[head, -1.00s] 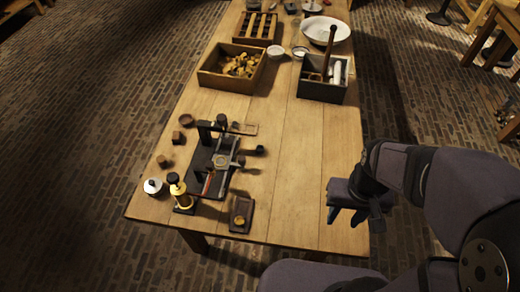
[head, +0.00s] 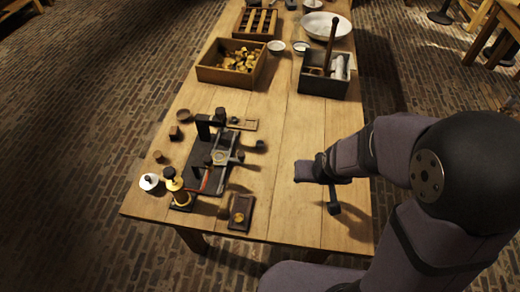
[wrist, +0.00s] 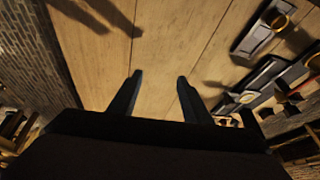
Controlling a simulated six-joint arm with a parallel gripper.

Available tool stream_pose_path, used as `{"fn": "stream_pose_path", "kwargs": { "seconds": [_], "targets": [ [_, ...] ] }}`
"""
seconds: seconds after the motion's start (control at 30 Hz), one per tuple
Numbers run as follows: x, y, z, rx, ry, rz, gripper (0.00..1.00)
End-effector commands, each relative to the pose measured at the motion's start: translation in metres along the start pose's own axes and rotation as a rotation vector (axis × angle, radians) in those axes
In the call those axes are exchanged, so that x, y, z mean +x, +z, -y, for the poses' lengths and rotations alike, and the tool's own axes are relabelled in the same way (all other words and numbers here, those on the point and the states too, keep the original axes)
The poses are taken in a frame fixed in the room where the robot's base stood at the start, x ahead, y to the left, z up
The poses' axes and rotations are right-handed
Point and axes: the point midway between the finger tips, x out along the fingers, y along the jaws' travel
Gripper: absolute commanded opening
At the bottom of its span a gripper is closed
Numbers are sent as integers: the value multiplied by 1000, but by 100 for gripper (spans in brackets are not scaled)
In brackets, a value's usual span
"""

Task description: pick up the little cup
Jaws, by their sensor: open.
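Several small vessels could be the little cup, and I cannot tell which: a small dark cup-like piece (head: 260,145) just right of the black apparatus, a small brown round dish (head: 184,115) at its upper left, and two small white bowls (head: 276,47) (head: 300,48) near the far end. My gripper (head: 310,171) is above the right side of the table, right of and nearer than the dark piece, touching none of these. In the wrist view, my gripper (wrist: 157,82) has its two fingers apart with only bare wood between them.
The black apparatus (head: 222,160) stands left of my gripper, with a brass-and-black post (head: 176,188) and white lidded jar (head: 149,182) beside it. A small dark tray (head: 240,213) lies in front. A wooden box (head: 228,76) and dark box (head: 312,84) stand farther back. Mid-table is clear.

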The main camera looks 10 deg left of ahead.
Motion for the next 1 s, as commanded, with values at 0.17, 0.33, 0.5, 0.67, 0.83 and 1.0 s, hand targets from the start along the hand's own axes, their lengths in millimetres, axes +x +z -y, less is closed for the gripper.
{"fn": "stream_pose_path", "kwargs": {
  "seconds": [0.17,0.33,0.5,0.67,0.83,1.0],
  "targets": [
    [60,-32,42,-48,-33,-214,44],
    [94,-56,79,-86,-50,-427,44],
    [111,-69,107,-121,-58,-608,44],
    [114,-74,122,-143,-60,-720,44],
    [113,-76,128,-153,-62,-770,44],
    [113,-79,129,-152,-61,-776,44]
  ]
}}
